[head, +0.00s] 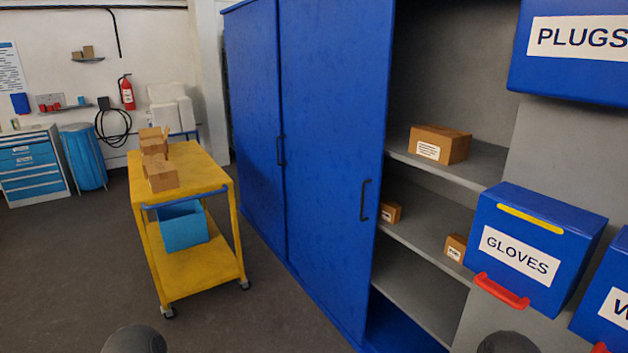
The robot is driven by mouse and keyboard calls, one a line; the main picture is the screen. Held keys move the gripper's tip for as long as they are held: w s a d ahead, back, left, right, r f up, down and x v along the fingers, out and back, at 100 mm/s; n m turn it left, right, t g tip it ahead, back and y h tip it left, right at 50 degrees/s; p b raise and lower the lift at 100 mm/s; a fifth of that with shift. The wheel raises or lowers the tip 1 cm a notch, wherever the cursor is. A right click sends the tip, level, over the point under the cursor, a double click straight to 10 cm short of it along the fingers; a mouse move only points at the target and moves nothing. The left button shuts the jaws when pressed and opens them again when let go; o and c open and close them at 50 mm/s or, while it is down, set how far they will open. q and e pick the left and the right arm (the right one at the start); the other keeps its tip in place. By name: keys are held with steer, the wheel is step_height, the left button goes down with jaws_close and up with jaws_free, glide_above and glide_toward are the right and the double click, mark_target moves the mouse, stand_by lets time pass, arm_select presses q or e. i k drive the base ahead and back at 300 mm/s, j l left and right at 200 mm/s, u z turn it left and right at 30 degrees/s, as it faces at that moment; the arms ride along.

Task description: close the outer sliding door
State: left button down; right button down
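A tall blue cabinet has two sliding door panels. The nearer panel (325,150), which looks like the outer door, has a dark vertical handle (365,200) near its right edge. The other blue panel (252,120) is to its left, with a dark handle (281,150) near its right edge. Right of the nearer panel the cabinet is open, and grey shelves (410,235) show inside. Neither of my grippers is in view. Only dark rounded tops, probably of my arms, show at the bottom edge.
Cardboard boxes (440,144) stand on the shelves. A blue GLOVES bin (535,245) and a PLUGS bin (570,75) are at the right. A yellow cart (195,172) with boxes stands left of the cabinet. The floor (80,270) at front left is clear.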

mark_target(343, 49)
steer(key=i+j+u, duration=0.3)
steer(key=i, duration=0.6)
steer(key=i+u, duration=0.3)
steer(key=i, duration=0.6)
